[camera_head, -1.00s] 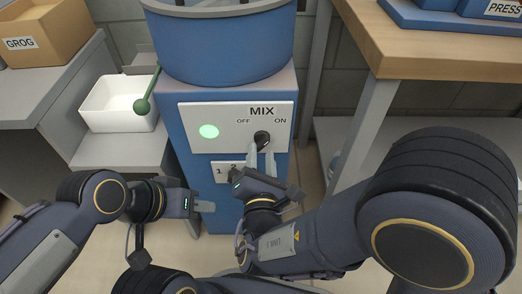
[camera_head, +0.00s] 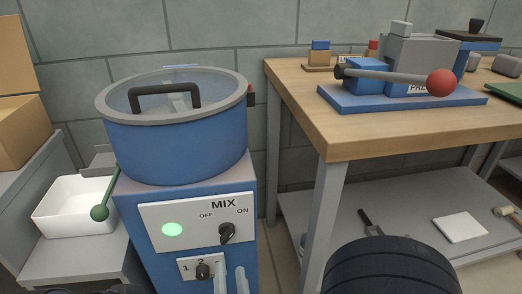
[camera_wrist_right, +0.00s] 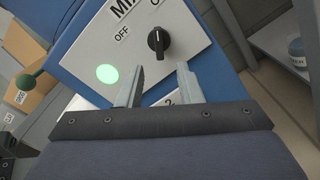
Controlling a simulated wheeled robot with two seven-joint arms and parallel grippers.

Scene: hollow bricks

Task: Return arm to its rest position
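My right gripper (camera_wrist_right: 158,88) is open and empty, with its two fingers apart just in front of the mixer's panel. The fingertips also show in the head view (camera_head: 232,278), below the black MIX knob (camera_head: 227,232). The knob also shows in the wrist view (camera_wrist_right: 158,42), beyond the fingertips and apart from them. Its pointer leans toward ON, and the green light (camera_head: 172,230) beside it is lit. My right arm shows as a large dark joint at the bottom right of the head view. My left gripper cannot be made out in either current view.
The blue mixer pot (camera_head: 175,140) with a glass lid stands on its cabinet. A white bin (camera_head: 70,215) and a green-knobbed lever (camera_head: 100,212) are at the left. A wooden table (camera_head: 345,145) at the right holds a press (camera_head: 400,95). A shelf lies below it.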

